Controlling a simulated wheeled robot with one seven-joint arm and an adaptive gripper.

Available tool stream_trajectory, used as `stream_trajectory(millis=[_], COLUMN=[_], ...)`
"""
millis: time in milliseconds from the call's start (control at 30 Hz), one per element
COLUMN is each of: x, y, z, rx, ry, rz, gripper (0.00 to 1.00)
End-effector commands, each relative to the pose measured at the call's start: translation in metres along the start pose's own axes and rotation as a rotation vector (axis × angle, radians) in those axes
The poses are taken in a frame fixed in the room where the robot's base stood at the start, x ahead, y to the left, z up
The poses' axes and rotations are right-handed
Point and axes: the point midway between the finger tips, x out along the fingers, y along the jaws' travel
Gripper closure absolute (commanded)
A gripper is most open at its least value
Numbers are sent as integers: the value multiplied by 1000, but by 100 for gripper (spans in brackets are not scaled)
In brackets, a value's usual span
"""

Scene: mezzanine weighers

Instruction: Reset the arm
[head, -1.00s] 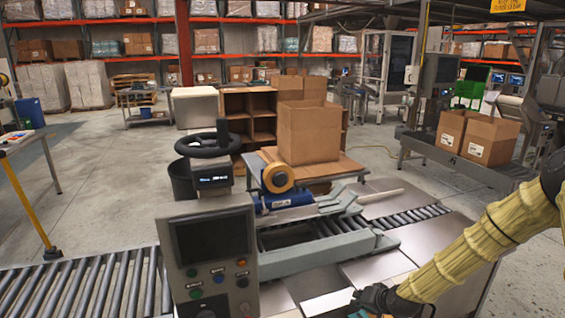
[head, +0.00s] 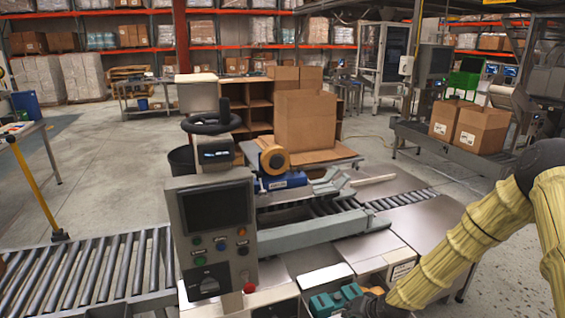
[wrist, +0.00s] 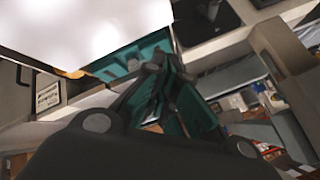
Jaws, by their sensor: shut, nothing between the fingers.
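My arm, in a yellow ribbed sleeve, comes in from the right of the head view and slopes down to the lower middle. My gripper (head: 347,297) is at the front of the machine bench (head: 311,234), low in the picture and partly cut off by the bottom edge. In the wrist view my gripper (wrist: 172,62) has dark linkages and teal parts; its fingers are together with nothing held. A bright white surface (wrist: 90,25) fills the upper left there. Behind the fingers are a teal bin-like part (wrist: 130,60) and cluttered shelves.
A control panel (head: 212,225) with buttons stands left of the gripper. A roller conveyor (head: 85,277) runs to the left. A tape machine (head: 280,180) and a large open carton (head: 304,120) are beyond. Two cartons (head: 468,126) sit on a conveyor at right. Open floor (head: 100,165) lies at left.

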Motion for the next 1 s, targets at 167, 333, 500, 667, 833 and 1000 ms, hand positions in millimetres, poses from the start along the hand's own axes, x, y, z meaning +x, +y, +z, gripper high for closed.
stream_trajectory(millis=[167, 333, 500, 667, 833, 1000], x=[7, 10, 4, -11, -42, -80], y=[13, 31, 57, 85, 120, 151], z=[49, 113, 197, 273, 353, 414], rx=[-15, -36, -69, -105, -157, -212], ry=[-53, -125, -222, -315, -424, -518], rz=[30, 74, 139, 207, 295, 380], gripper=[100, 100, 100, 100, 100, 100])
